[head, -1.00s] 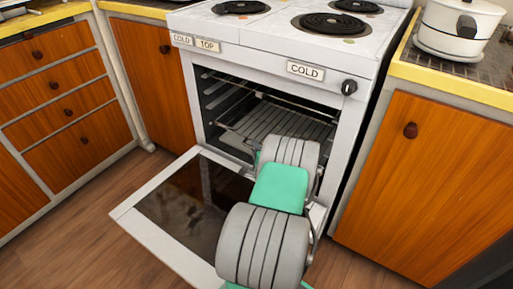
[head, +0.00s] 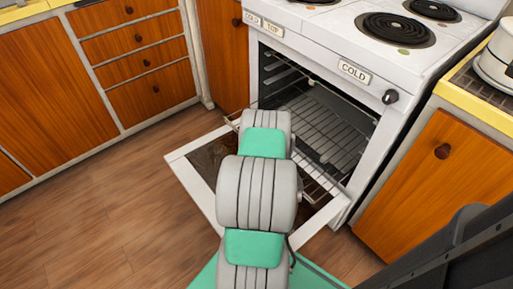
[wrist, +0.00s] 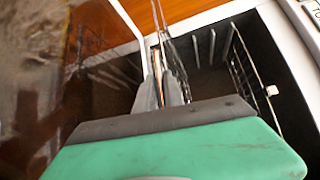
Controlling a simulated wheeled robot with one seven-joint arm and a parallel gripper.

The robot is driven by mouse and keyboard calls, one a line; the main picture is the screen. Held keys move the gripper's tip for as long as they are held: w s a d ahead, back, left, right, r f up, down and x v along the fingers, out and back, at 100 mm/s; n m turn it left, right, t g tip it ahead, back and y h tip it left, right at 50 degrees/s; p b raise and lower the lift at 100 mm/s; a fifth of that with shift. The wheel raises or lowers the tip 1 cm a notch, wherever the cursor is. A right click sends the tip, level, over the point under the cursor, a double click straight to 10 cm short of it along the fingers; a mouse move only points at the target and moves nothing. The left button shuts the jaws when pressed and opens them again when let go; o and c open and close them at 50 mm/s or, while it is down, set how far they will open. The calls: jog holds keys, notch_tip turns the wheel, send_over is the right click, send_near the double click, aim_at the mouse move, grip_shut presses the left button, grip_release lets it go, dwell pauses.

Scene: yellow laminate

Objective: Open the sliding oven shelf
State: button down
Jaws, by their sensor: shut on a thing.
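The oven (head: 318,48) stands with its door (head: 190,165) folded down flat. The wire oven shelf (head: 318,128) is slid partly out of the cavity, over the door. My gripper (wrist: 163,90) is shut on the oven shelf's front edge, which shows as thin wires (wrist: 170,45) in the wrist view. In the head view my own arm hides the gripper and part of the shelf's front.
Wooden drawers (head: 140,60) stand to the left and a cupboard (head: 425,180) to the right. Stove burners (head: 398,28) and a white pot (head: 495,58) are above. The wooden floor (head: 90,215) at left is clear.

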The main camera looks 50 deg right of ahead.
jog(key=shift+a+f, duration=0.25)
jog(key=shift+a, duration=0.8)
jog(key=c, duration=1.7)
grip_release()
jog(key=shift+o, duration=1.2)
jog(key=shift+w+d+r, duration=0.1)
jog(key=shift+d+r, duration=0.05)
jog(key=shift+r, duration=0.05)
